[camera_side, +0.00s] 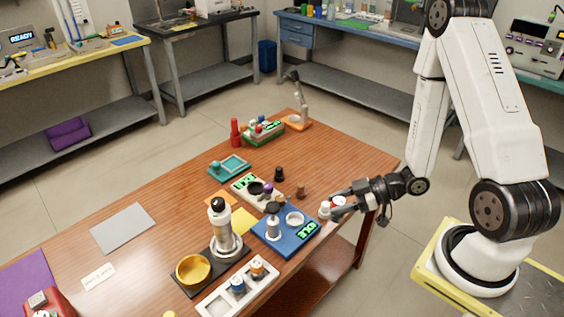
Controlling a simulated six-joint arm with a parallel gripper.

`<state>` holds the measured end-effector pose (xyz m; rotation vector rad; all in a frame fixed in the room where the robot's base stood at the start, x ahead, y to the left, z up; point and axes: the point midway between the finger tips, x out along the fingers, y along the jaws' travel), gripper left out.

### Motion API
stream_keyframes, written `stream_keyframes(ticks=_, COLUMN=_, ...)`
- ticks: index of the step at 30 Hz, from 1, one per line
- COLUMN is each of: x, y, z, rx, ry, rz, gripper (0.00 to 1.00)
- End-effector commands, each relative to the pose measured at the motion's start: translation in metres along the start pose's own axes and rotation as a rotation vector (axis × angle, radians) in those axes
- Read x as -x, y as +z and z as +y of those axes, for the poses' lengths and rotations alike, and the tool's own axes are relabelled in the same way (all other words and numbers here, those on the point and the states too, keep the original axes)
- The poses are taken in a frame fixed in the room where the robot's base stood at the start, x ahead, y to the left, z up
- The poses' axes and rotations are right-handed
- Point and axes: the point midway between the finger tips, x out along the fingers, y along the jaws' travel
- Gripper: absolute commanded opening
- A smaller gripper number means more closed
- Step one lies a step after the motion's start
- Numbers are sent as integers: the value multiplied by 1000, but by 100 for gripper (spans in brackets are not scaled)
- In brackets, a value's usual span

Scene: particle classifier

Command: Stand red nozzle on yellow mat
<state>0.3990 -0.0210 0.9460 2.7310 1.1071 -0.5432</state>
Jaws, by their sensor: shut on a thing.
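My gripper (334,209) is at the table's right edge, reaching in from the right. A slim red upright thing (235,133) stands far off at the table's back left edge, apart from my gripper. A pale yellow mat (245,217) lies mid-table, partly hidden by the white-and-black bottle. An orange-yellow mat (214,201) lies beside it, also partly covered.
A blue station (270,243) with a display and a white ring lies left of my gripper. Small black and brown pieces stand behind it. A gold bowl (193,270) and a white rack (212,304) are at the front. Bare wood surrounds the grey sheet (122,229) at left.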

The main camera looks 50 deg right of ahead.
Motion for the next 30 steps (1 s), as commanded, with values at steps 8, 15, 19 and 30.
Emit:
stream_keyframes(ticks=8, x=3, y=0, z=-5, rx=9, ry=-15, rz=0, gripper=0)
stream_keyframes(ticks=15, x=2, y=1, z=-4, rx=8, ry=-15, rz=0, gripper=0)
stream_keyframes(ticks=19, x=-5, y=2, z=2, rx=9, ry=-16, rz=0, gripper=0)
stream_keyframes(ticks=30, x=-47, y=10, z=40, rx=10, ry=-16, rz=0, gripper=0)
